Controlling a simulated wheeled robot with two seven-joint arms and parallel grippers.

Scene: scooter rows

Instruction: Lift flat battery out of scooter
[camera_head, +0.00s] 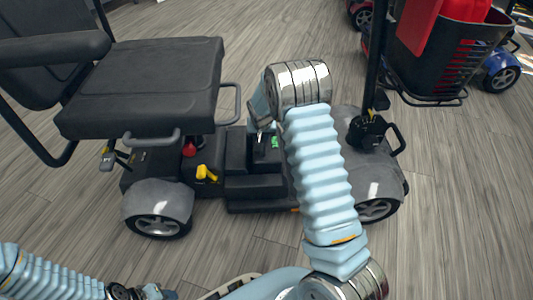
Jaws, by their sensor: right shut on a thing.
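The grey mobility scooter (160,197) stands side-on below me, with a black seat (150,85) on the left. The dark battery (266,160), with a small green mark, sits low on the scooter's deck near the middle. My right gripper (262,130) reaches down over the battery's top and is shut on it; the contact is small and partly hidden by my own wrist. My right arm also covers the deck to the right of the battery. My left arm lies low at the bottom left; its gripper (150,292) is partly cut off by the frame edge.
The steering column (374,60) rises at the right of the deck. A black basket (445,50) with red things hangs there. A yellow lever (206,173) and a red knob (189,150) sit below the seat. Other scooters stand at the top right. The plank floor (460,220) is clear.

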